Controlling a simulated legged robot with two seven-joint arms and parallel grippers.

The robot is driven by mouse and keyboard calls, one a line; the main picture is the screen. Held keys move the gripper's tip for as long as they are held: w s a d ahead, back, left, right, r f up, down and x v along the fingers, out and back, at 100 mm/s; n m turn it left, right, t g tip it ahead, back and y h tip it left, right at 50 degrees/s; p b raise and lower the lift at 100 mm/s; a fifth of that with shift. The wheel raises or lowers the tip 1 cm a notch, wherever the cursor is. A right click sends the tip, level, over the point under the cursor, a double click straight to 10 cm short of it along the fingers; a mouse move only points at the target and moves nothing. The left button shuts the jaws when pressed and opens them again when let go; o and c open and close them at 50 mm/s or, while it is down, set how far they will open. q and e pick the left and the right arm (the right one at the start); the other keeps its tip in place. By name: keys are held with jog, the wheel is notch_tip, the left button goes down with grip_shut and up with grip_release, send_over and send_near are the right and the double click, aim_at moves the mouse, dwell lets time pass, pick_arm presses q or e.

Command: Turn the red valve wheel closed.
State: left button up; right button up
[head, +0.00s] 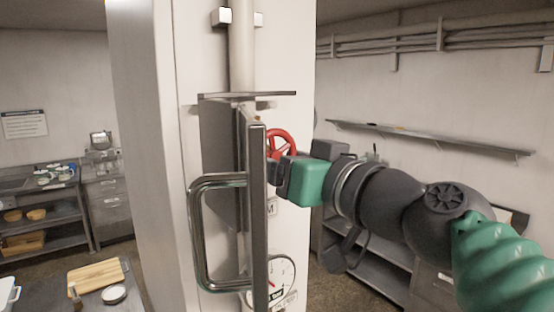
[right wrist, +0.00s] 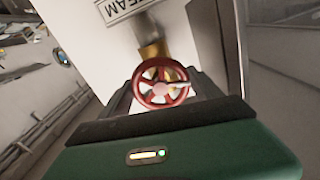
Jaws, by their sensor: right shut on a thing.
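The red valve wheel (head: 281,143) shows in the head view at the right edge of the white column, partly hidden by an open metal door. In the right wrist view the red valve wheel (right wrist: 162,86) sits on a brass stem, between the dark fingers. My right gripper (head: 276,168), with its green body, reaches in from the right. In the right wrist view my right gripper (right wrist: 163,88) is shut on the wheel's rim. My left gripper is not in view.
The metal door (head: 256,200) with a large handle (head: 197,235) stands in front of the column, close to my gripper. A round gauge (head: 285,272) is below the wheel. A steam sign (right wrist: 125,8) is near the stem. A wall shelf (head: 430,137) is at right; a cutting board (head: 96,275) lies at lower left.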

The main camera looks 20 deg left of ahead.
jog(key=shift+f+m, duration=0.15)
jog(key=shift+m, duration=0.25)
jog(key=m+b, duration=0.1)
jog(key=m, duration=0.1)
jog(key=shift+m, duration=0.4)
jog(key=m, duration=0.3)
jog(key=shift+a+m, duration=0.1)
jog(key=shift+m, duration=0.2)
jog(key=m, duration=0.4)
jog(key=shift+s, duration=0.1)
jog(key=m, duration=0.4)
jog(key=shift+r+m+p, duration=0.2)
jog(key=shift+m+p, duration=0.15)
jog(key=shift+m, duration=0.05)
jog(key=o, duration=1.1)
jog(key=shift+c, duration=0.2)
jog(key=shift+o, duration=1.3)
jog(key=shift+a, duration=0.1)
jog(key=shift+o, duration=0.2)
jog(key=shift+w+a, duration=0.15)
jog(key=shift+w, duration=0.1)
